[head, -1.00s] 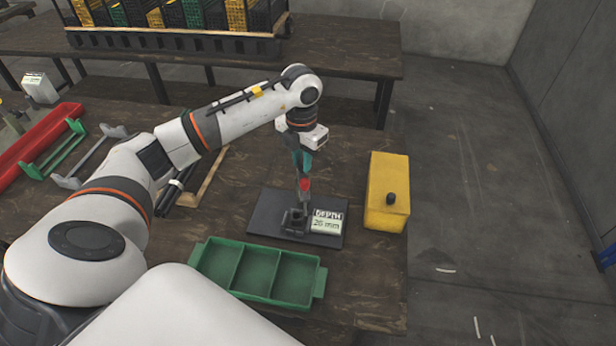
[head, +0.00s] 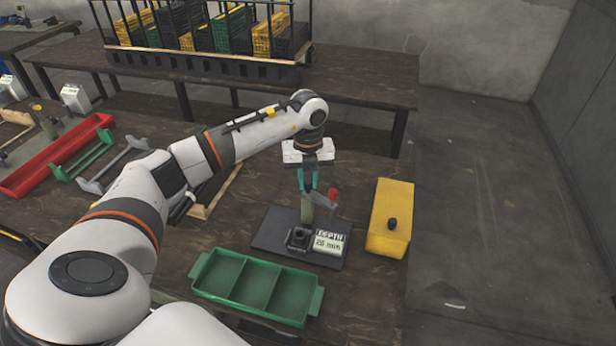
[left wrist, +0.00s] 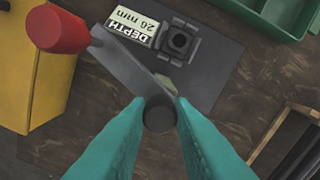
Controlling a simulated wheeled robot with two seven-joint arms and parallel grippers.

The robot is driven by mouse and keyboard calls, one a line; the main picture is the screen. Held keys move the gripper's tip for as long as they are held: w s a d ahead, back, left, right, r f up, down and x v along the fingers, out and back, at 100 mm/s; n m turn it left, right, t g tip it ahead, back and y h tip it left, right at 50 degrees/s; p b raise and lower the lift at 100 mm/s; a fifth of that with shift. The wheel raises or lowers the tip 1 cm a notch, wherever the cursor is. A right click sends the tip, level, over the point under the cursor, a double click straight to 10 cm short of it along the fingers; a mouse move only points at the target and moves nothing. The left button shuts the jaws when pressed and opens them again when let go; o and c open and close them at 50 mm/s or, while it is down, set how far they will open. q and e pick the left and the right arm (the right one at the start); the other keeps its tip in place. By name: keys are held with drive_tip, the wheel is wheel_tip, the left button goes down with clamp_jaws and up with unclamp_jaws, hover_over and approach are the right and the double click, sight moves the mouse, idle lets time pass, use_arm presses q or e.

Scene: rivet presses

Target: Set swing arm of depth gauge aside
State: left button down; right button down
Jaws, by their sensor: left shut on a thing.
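The knob also shows in the left wrist view (left wrist: 57,29), close to the yellow box. My left gripper (head: 308,191), with teal fingers, is shut on that round end, above an olive post (head: 307,211). The block's opening is uncovered in the left wrist view (left wrist: 180,40). My right gripper is not in view.
A yellow box with a black knob (head: 391,217) stands right of the gauge. A green three-part tray (head: 320,300) lies in front. A red trough (head: 55,157) and green and grey racks lie left. A crate rack (head: 200,68) stands on the back table.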

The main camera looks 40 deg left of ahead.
use_arm(q)
drive_tip(key=shift+r+n, duration=0.1)
drive_tip(key=shift+n, duration=1)
drive_tip(key=c, duration=1.3)
unclamp_jaws()
drive_tip(key=shift+o, duration=0.2)
drive_tip(key=shift+r, duration=0.35)
wheel_tip(320, 180, up, 11)
drive_tip(key=b, duration=0.1)
